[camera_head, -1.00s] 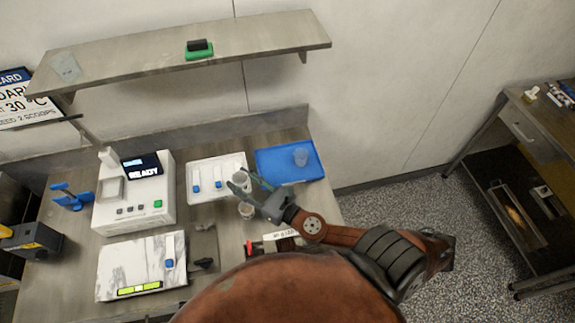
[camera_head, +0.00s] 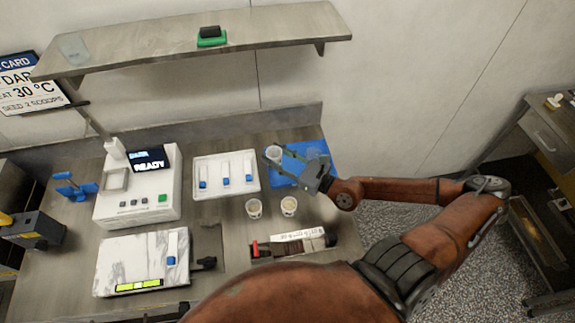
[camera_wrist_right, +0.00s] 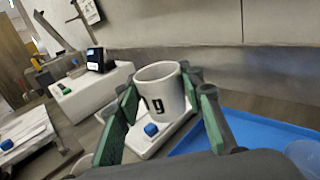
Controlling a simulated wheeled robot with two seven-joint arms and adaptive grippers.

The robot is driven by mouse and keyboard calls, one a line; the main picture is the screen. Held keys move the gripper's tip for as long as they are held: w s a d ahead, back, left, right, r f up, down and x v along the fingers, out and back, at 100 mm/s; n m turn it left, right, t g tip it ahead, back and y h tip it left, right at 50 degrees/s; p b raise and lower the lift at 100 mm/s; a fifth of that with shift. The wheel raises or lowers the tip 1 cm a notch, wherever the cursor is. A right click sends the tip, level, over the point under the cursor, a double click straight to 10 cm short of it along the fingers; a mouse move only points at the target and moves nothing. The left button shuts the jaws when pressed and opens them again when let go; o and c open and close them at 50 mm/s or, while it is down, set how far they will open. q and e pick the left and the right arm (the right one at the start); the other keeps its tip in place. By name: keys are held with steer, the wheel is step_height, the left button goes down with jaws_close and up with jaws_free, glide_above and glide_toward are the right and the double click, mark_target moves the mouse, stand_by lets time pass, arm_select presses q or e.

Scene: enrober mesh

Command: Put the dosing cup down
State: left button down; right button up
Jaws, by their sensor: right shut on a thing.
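The dosing cup (camera_head: 273,153), a small white cup with dark lettering, is held in my right gripper (camera_head: 279,162). In the right wrist view the cup (camera_wrist_right: 158,92) stands roughly upright between the green-padded fingers (camera_wrist_right: 165,118). In the head view it is over or beside the left edge of the blue tray (camera_head: 322,150); I cannot tell its height. The gripper covers part of that tray. My left gripper is out of view.
Two small cups (camera_head: 254,208) (camera_head: 289,206) stand on the bench in front. A white tray (camera_head: 226,192) with blue-ended tools lies left of the gripper. A white machine (camera_head: 140,190) reads READY. A translucent cup (camera_wrist_right: 303,156) shows at the wrist view's lower right.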

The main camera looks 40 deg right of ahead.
steer(key=d+f, duration=0.2)
steer(key=d+f+b, duration=0.1)
steer(key=d+f, duration=0.2)
steer(key=shift+f, duration=0.3)
steer(key=shift+d+f+b, duration=0.2)
steer(key=shift+f+b, duration=0.3)
steer(key=shift+f, duration=1.25)
steer(key=shift+f+b, duration=0.5)
steer(key=shift+f, duration=0.1)
steer(key=o, duration=1.1)
steer(key=shift+o, duration=0.2)
